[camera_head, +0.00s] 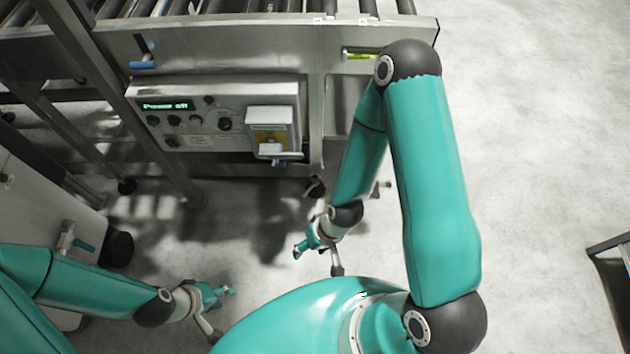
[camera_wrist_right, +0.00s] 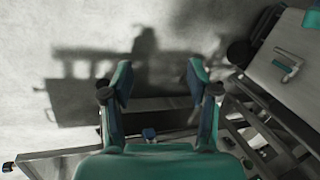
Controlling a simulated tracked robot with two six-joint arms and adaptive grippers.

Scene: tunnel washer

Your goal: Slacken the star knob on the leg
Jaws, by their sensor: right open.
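The washer's front right leg (camera_head: 316,125) runs down from the frame in the head view. A small dark part (camera_head: 315,187) sits at its lower end; I cannot tell whether it is the star knob. My right gripper (camera_head: 318,257) is below and slightly right of that part in the picture, with its fingers apart. In the right wrist view my right gripper (camera_wrist_right: 158,83) is open, with nothing between its fingertips.
A control box (camera_head: 220,120) with a green display and knobs hangs on the washer frame. A blue-handled lever (camera_head: 143,65) is above it. A pale cabinet (camera_head: 45,205) stands at the left. The floor (camera_head: 540,120) at the right is largely clear.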

